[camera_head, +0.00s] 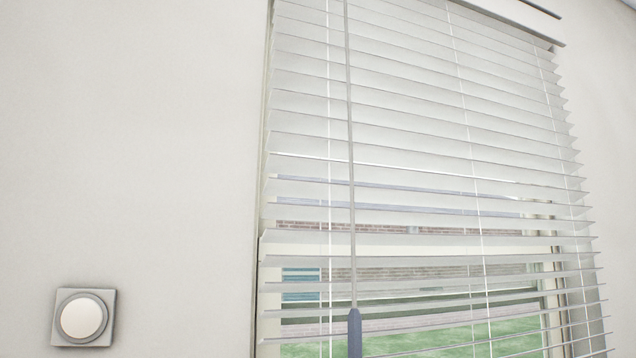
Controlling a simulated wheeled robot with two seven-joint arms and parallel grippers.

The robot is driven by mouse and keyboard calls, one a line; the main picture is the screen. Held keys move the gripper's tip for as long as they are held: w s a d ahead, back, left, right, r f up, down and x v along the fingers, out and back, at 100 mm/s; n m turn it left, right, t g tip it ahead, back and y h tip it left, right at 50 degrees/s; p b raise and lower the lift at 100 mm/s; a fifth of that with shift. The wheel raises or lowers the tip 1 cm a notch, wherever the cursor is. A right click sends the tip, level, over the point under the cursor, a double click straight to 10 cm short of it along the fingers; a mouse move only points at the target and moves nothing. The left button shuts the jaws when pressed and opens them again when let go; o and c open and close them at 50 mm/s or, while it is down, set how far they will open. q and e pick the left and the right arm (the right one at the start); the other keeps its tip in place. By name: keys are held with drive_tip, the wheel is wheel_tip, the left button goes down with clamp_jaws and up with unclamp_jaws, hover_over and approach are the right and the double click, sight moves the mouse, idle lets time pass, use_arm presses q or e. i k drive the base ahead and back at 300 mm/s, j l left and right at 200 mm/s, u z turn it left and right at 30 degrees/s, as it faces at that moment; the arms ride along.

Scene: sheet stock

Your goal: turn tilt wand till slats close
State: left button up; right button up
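A venetian blind with white slats (420,135) hangs over a window and fills the middle and right of the head view. The slats are open: a brick wall and green grass show through the gaps in the lower half. The grey tilt wand (350,170) hangs straight down in front of the slats, left of the blind's middle. Its thicker blue-grey handle (355,333) is at the bottom edge, and its lower end is out of view. Neither gripper is in view.
A square wall switch with a round white knob (82,318) is on the plain wall at the lower left. The head rail (520,18) crosses the top right. Thin white cords (468,130) run down through the slats. Nothing stands in front of the wand.

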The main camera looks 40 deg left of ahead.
sight(355, 348)
drive_tip(key=i+j+u, duration=0.1)
drive_tip(key=u, duration=0.4)
drive_tip(key=i+j+u, duration=0.15)
drive_tip(key=u, duration=0.3)
